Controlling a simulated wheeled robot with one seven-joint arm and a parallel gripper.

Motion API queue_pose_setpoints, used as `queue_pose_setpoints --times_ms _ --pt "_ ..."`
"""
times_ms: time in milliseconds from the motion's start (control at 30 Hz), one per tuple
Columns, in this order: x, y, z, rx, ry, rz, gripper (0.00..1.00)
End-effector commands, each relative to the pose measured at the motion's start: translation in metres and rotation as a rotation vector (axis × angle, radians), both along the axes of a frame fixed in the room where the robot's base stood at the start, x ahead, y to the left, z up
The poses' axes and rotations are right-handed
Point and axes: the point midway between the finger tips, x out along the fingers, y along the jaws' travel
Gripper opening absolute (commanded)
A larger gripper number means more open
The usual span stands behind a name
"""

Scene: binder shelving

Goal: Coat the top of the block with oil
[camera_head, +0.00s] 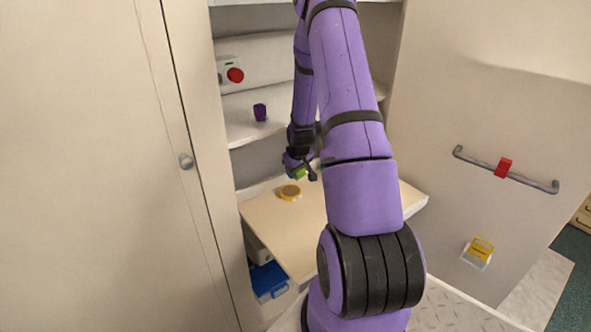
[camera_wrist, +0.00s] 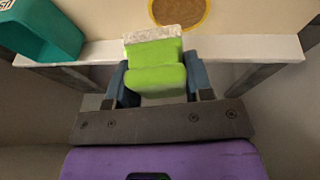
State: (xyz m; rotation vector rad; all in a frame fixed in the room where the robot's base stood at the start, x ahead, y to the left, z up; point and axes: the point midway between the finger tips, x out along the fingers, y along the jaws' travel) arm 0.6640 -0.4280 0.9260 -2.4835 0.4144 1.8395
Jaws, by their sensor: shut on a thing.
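My gripper (camera_wrist: 157,84) is shut on a lime green tool (camera_wrist: 155,52) with a pale, speckled pad at its far end. The green tool also shows small in the head view (camera_head: 299,174), at the end of my arm above the tan board. A round, yellow-rimmed dish with a brown inside (camera_wrist: 179,10) lies beyond the pad in the wrist view, cut by the top edge. It sits on the board in the head view (camera_head: 290,192). A teal boxy thing (camera_wrist: 42,32) is at the upper left of the wrist view; I cannot tell whether it is the block.
The tan board (camera_head: 275,222) is bare at its front left; my arm hides part of it. A purple cup (camera_head: 260,112) stands on the shelf above. A red button (camera_head: 235,75) is higher up. A blue box (camera_head: 268,280) is below the board. A grey rail (camera_head: 520,177) is on the right panel.

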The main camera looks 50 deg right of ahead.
Motion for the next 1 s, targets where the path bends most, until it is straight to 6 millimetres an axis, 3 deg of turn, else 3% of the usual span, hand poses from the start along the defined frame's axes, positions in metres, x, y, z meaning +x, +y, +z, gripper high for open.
queue_pose_setpoints --times_ms 367,1000 --pt "0.0 0.0 -0.004 0.001 0.001 0.0 0.23" --pt "0.0 0.0 -0.052 0.0 0.001 0.0 0.23"
